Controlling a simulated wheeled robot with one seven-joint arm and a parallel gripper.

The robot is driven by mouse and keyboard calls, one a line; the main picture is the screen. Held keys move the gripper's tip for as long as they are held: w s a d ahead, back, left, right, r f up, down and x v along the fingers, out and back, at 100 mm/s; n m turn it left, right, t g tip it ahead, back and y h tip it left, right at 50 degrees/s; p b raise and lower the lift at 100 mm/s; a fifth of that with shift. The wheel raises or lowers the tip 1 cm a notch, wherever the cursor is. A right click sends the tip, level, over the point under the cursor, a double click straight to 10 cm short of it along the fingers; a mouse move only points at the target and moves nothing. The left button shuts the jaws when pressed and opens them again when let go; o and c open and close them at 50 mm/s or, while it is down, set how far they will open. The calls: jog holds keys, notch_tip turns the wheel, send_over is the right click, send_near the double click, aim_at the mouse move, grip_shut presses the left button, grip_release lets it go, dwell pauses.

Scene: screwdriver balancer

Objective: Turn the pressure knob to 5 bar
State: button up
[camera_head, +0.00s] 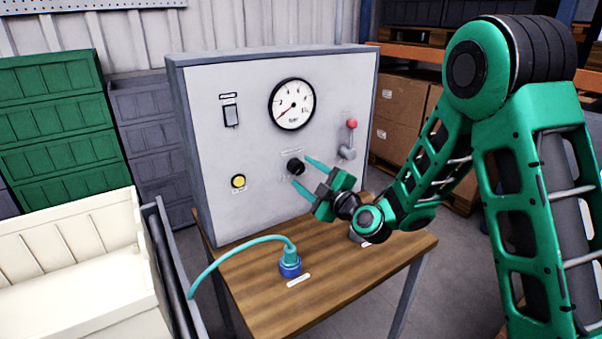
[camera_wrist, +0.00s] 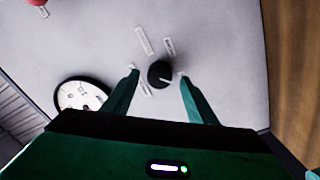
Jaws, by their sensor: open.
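The black pressure knob (camera_head: 295,166) sits on the front of the grey panel (camera_head: 215,130), below the gauge. My gripper (camera_head: 301,171) is open, its two green fingers pointing at the panel on either side of the knob. In the wrist view the knob (camera_wrist: 160,74) shows between the fingertips (camera_wrist: 157,72), with a gap on both sides and a light mark line on its face. The round white pressure gauge (camera_head: 292,104) has its needle pointing to the lower left, near the low end of the scale. In the wrist view the gauge (camera_wrist: 78,96) is partly hidden by my gripper.
A red-tipped lever (camera_head: 351,136) is right of the knob. A yellow button (camera_head: 238,181) and a switch (camera_head: 231,115) are on the left. A blue connector with a teal hose (camera_head: 290,262) stands on the wooden table (camera_head: 335,275). A cream crate (camera_head: 80,260) is at left.

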aim_at(296, 167)
jog(key=shift+x, duration=1.4)
jog(key=c, duration=1.1)
